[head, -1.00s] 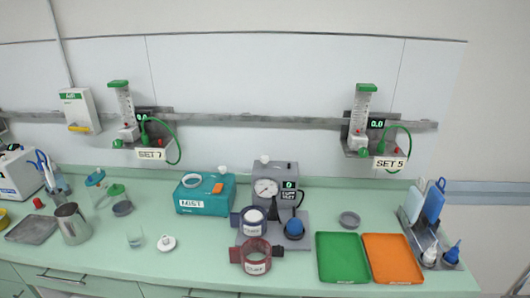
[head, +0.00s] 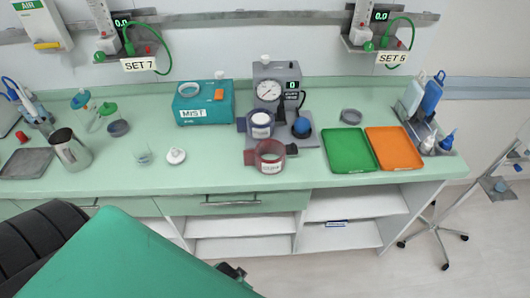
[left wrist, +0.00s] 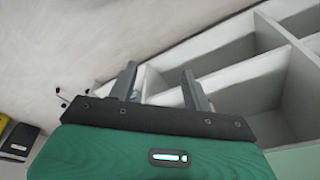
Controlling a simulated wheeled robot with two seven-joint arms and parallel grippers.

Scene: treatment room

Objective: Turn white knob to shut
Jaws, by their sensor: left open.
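Several white parts could be the white knob, and I cannot tell which it is: one tops the grey gauge unit (head: 268,70), one is at the back of the teal MIST box (head: 203,112), and white fittings show on the flowmeters of SET 7 (head: 106,44) and SET 5 (head: 361,36). How far any is turned is too small to read. My left gripper (left wrist: 158,76) is open and empty in the left wrist view, facing the shelves below the counter. In the head view its dark end (head: 232,271) shows low, well in front of the counter. My right gripper is not in view.
On the green counter stand a blue collar (head: 260,126), a red collar (head: 269,157), a metal jug (head: 70,149), a white lid (head: 176,156), a green tray (head: 349,151) and an orange tray (head: 393,149). A wheeled stand (head: 440,225) is at right. Floor before the shelves looks clear.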

